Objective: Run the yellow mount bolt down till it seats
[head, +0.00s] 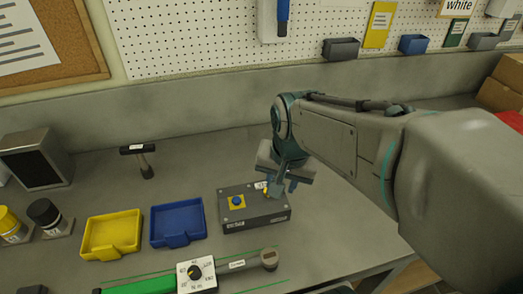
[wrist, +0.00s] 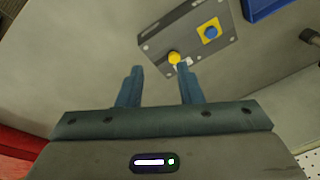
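The grey turret plate (head: 253,221) is a low box on the bench, and it also shows at the top of the wrist view (wrist: 160,40). The yellow mount bolt (wrist: 174,58) stands near one end of it, beside a small white label. In the head view the bolt (head: 265,188) is mostly hidden by my gripper. A blue knob on a yellow square (wrist: 211,32) sits at the other end of the plate. My gripper (wrist: 158,72) is open and empty, its right fingertip close to the bolt in the picture. I cannot tell whether it touches.
A yellow tray (head: 111,252) and a blue tray (head: 178,241) lie left of the plate. A torque tool with a white dial (head: 196,272) lies in front. Cardboard boxes (head: 500,92) are at the far right.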

